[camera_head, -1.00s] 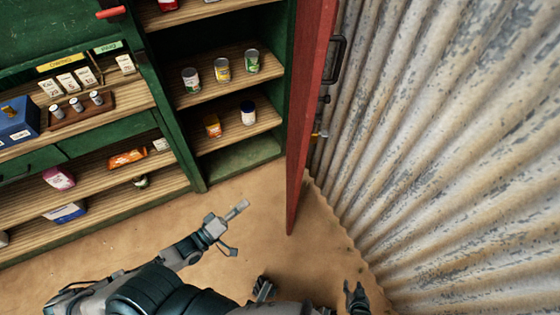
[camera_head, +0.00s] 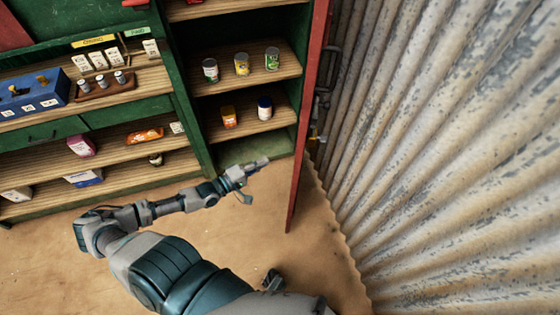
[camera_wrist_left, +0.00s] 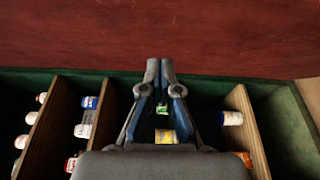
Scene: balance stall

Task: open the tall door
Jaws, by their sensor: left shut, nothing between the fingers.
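The tall red door (camera_head: 309,130) stands swung open on the right side of the green cabinet (camera_head: 190,110), seen nearly edge-on. Its dark handle (camera_head: 333,68) is on the side facing the corrugated wall. My left gripper (camera_head: 262,162) is shut and empty, in front of the cabinet's lowest compartment and left of the door, apart from it. In the left wrist view the red door (camera_wrist_left: 160,40) spans the top, beyond the closed fingertips (camera_wrist_left: 160,64).
Open shelves hold several cans (camera_head: 241,64) and jars (camera_head: 264,108). A corrugated metal wall (camera_head: 430,150) stands close behind the door. A blue box (camera_head: 35,100) is on the left counter. Sandy floor (camera_head: 60,260) is clear in front.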

